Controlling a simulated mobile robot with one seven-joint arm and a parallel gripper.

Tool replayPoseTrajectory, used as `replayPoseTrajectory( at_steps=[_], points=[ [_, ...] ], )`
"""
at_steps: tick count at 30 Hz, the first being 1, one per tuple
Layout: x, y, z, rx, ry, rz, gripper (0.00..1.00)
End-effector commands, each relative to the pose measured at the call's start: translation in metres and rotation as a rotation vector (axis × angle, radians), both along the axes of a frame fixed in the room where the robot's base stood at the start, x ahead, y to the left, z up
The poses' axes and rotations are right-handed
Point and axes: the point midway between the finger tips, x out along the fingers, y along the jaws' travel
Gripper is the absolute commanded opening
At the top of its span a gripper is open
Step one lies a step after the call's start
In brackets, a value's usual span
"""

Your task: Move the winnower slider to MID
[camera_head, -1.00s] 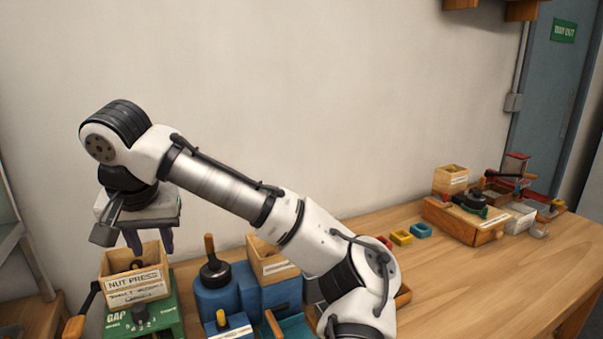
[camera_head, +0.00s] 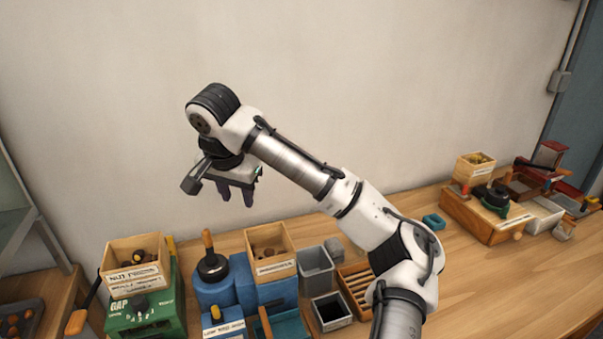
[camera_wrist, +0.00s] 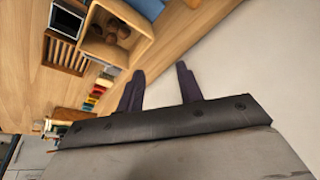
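The blue machine (camera_head: 215,290) stands on the bench at the lower middle of the head view. At its front is a small blue block with a yellow knob (camera_head: 216,313) and a label strip, probably reading LOW MID HIGH. The knob's exact setting is too small to tell. My gripper (camera_head: 236,195) is above and behind the machine, well clear of it. Its dark fingers point down, apart, with nothing between them. In the wrist view my gripper (camera_wrist: 160,88) also shows open and empty. The knob is not visible there.
A green press (camera_head: 145,315) with a wooden hopper stands left of the blue machine. A wooden nut box (camera_head: 270,265) sits on its right part. Grey bins (camera_head: 316,268) and a slatted tray stand further right. The bench between these and the right-hand machine (camera_head: 490,212) is mostly clear.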

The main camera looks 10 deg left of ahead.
Motion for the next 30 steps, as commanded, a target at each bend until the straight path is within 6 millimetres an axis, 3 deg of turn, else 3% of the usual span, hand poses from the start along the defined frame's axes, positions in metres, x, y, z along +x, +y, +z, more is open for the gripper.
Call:
replayPoseTrajectory(
  at_steps=[10, 14, 20, 30],
  points=[
    [-0.001, -0.016, -0.008, 0.198, -0.002, -0.001, 0.36],
    [-0.001, -0.026, -0.002, 0.299, -0.009, -0.003, 0.36],
    [-0.001, -0.056, 0.003, 0.579, -0.028, -0.005, 0.36],
    [-0.001, -0.073, 0.013, 0.736, -0.034, -0.002, 0.36]
  ],
)
